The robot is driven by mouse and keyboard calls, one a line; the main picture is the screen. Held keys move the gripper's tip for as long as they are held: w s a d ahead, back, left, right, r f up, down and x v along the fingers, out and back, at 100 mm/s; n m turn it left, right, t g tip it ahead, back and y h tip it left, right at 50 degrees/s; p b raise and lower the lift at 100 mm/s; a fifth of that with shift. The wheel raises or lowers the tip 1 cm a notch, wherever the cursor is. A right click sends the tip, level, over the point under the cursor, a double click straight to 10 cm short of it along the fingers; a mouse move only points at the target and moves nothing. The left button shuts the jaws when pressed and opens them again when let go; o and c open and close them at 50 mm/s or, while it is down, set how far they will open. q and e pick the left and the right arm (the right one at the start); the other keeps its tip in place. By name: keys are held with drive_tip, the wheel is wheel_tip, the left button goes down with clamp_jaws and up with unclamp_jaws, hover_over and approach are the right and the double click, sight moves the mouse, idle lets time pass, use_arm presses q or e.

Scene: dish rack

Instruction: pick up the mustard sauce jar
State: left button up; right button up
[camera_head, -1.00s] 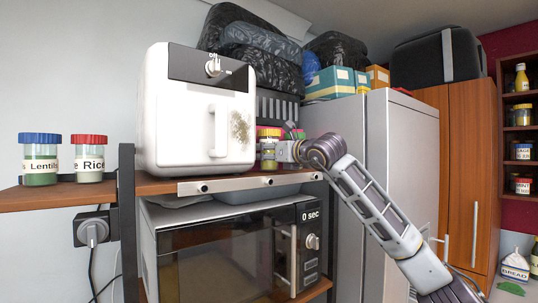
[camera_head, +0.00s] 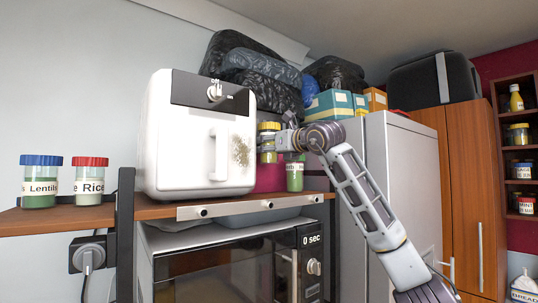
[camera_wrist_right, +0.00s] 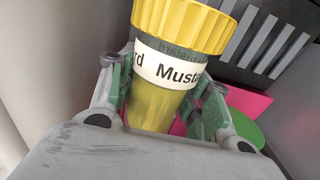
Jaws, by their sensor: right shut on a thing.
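The mustard sauce jar (camera_wrist_right: 155,105) has a yellow ridged lid and a white label reading "Must". In the right wrist view it sits between the two fingers of my right gripper (camera_wrist_right: 165,92), which is shut on it. In the head view the jar (camera_head: 268,141) is just right of the white air fryer, raised above the shelf board. My right gripper (camera_head: 282,141) reaches it from the right and partly hides it. My left gripper is not in view.
The white air fryer (camera_head: 198,135) stands close left of the jar. A green-filled jar (camera_head: 295,177) and a magenta item (camera_head: 268,178) are on the shelf below. A tall grey cabinet (camera_head: 388,190) is to the right. Lentils (camera_head: 40,186) and rice (camera_head: 88,186) jars stand far left.

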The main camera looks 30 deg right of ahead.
sight(275, 126)
drive_tip(key=shift+r, duration=0.35)
idle(0.3)
drive_tip(key=o, duration=0.5)
drive_tip(key=c, duration=0.6)
drive_tip(key=shift+r+p, duration=2.35)
drive_tip(key=shift+r, duration=0.2)
drive_tip(key=shift+s+f, duration=0.1)
